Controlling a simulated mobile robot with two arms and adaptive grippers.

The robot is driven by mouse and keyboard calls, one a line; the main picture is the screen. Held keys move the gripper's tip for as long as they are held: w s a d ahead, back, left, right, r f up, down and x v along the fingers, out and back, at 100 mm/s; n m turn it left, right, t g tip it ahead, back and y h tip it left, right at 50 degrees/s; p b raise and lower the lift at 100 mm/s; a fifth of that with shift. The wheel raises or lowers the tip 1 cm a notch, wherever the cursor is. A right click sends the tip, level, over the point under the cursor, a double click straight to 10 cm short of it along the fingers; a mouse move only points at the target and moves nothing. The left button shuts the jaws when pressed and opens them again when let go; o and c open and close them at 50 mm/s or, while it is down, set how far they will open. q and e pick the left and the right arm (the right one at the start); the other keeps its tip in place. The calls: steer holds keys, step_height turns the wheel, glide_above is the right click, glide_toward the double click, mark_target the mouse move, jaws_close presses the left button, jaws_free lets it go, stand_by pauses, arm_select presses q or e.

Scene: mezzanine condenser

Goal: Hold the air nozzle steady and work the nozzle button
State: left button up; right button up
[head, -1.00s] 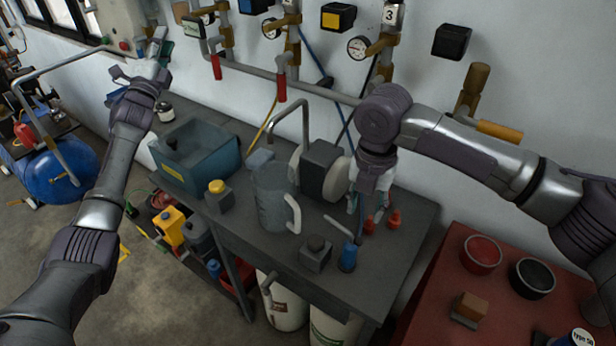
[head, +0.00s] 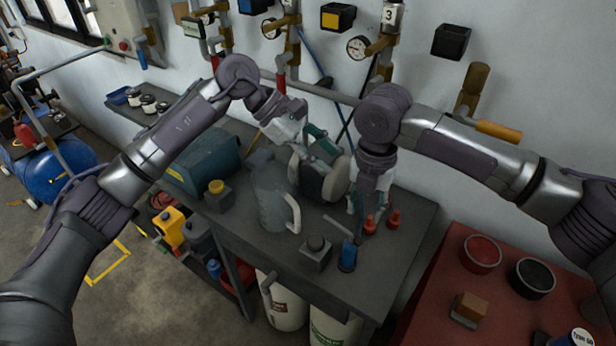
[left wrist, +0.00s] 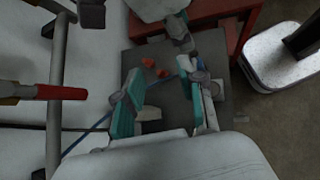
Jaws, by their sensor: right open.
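My left gripper (head: 322,142) is open and empty, above the grey twin-wheeled machine on the bench; its spread teal fingers (left wrist: 161,72) fill the middle of the left wrist view. My right gripper (head: 355,203) points down, open, just behind two small orange-red cones (head: 369,225). The cones also show beyond my left fingers in the left wrist view (left wrist: 148,63). A blue cylinder (head: 347,257) with a grey tube beside it sits in front of my right gripper; I cannot tell whether this is the air nozzle. No nozzle button can be made out.
Pipes, gauges and a blue hose line the wall behind. A red table (head: 440,320) with bowls is at right.

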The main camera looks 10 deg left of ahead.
mark_target(333, 223)
arm_select(q)
steer(key=d+f+y, duration=0.1)
steer(key=f, duration=0.4)
steer(key=s+d+f+m+y, duration=0.1)
steer(key=f, duration=0.5)
steer(key=s+d+f+y, duration=0.1)
steer(key=f+y, duration=0.1)
steer(key=f, duration=0.4)
steer(key=shift+s+d+m, duration=0.1)
steer(key=shift+s+m, duration=0.05)
steer(key=shift+m, duration=0.25)
jaws_close()
stand_by(0.3)
arm_select(e)
jaws_close()
steer(key=shift+a, duration=0.1)
stand_by(1.2)
